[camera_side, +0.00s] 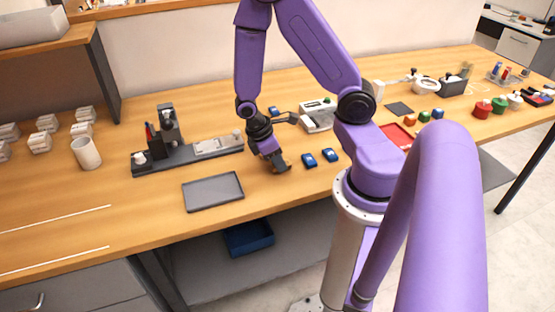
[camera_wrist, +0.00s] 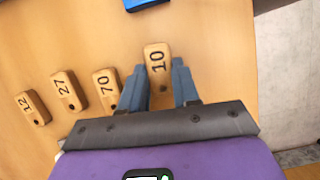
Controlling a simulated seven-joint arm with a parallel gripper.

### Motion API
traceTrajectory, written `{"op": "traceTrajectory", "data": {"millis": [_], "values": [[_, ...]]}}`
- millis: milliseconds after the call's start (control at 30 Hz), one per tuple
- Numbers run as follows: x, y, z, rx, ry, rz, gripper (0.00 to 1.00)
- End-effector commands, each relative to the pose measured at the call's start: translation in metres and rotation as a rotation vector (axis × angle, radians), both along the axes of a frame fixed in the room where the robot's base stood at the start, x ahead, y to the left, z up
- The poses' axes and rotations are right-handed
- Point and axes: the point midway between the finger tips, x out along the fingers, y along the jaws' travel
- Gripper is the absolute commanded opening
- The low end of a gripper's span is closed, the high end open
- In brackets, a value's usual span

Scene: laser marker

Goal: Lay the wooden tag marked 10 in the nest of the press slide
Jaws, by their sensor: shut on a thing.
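The wooden tag marked 10 (camera_wrist: 157,62) is between my gripper's fingers (camera_wrist: 159,85) in the wrist view, its number facing the camera. My gripper (camera_side: 279,166) is shut on it, low at the table's front part in the side view. I cannot tell whether the tag still touches the table. Tags marked 70 (camera_wrist: 106,88), 27 (camera_wrist: 68,89) and 12 (camera_wrist: 32,108) lie in a row beside it. A dark press-like fixture (camera_side: 178,157) with an upright post stands left of my gripper, with a pale plate (camera_side: 217,145) at its right end. The nest itself is too small to make out.
An empty grey tray (camera_side: 213,192) lies in front of the fixture. A white cup (camera_side: 86,153) stands at left. Bare table lies between the tray and my gripper.

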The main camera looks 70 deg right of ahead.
Motion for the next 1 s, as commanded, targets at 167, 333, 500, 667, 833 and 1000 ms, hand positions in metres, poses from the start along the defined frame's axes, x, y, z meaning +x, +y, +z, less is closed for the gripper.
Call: {"op": "traceTrajectory", "data": {"millis": [167,333,500,667,833,1000], "values": [[0.0003,0.0001,-0.0021,0.001,-0.002,-0.001,0.03],[0.0002,0.0000,-0.0025,0.000,-0.001,-0.001,0.03],[-0.0001,-0.0003,-0.0069,-0.001,0.001,-0.001,0.03],[0.0001,-0.0002,-0.0063,0.000,0.000,-0.001,0.56],[0.0002,-0.0001,-0.0062,0.000,0.000,-0.001,0.56],[0.0001,0.0000,-0.0060,0.000,-0.001,-0.001,0.56]]}}
